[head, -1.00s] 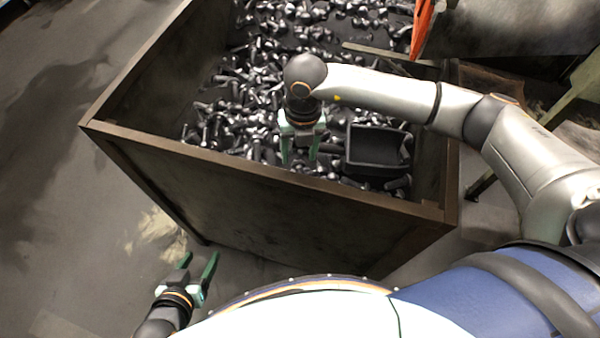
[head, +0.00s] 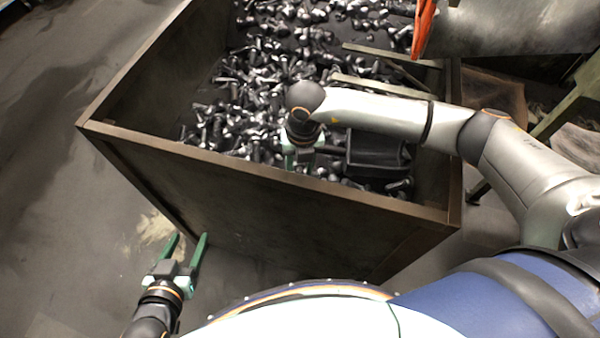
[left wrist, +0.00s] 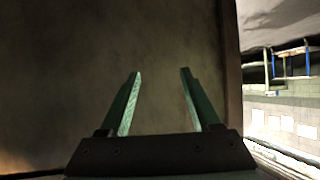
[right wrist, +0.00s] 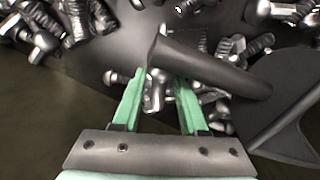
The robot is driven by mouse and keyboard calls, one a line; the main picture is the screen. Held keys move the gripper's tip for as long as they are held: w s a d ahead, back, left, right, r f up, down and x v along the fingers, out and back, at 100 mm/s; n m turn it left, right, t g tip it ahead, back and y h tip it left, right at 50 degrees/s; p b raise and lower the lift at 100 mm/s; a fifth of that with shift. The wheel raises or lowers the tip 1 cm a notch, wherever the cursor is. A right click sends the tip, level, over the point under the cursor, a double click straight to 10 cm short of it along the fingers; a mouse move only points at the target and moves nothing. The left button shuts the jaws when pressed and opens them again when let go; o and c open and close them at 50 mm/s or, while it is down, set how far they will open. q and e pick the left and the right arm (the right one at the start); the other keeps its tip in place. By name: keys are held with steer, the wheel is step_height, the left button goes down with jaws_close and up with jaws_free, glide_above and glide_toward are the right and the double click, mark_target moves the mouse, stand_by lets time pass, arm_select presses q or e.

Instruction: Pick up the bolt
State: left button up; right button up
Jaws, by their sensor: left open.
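Many grey metal bolts (head: 240,95) lie in a loose heap inside a large dark bin, and bolts also show in the right wrist view (right wrist: 45,40). My right gripper (head: 298,164) is low inside the bin, just behind its front wall. In the right wrist view its green fingers (right wrist: 160,95) are apart, with a shiny bolt (right wrist: 154,92) visible between them; I see no grip on it. A dark rod-like handle (right wrist: 210,68) crosses at the fingertips. My left gripper (head: 187,240) is open and empty outside the bin, facing its outer wall.
The bin's front rim (head: 270,172) is close to my right gripper. A dark scoop-like container (head: 375,155) sits on the bolts to its right. Metal bars (head: 385,88) and an orange part (head: 423,30) are at the bin's far right. The floor at left (head: 50,200) is clear.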

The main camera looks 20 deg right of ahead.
jaws_close()
stand_by(0.3)
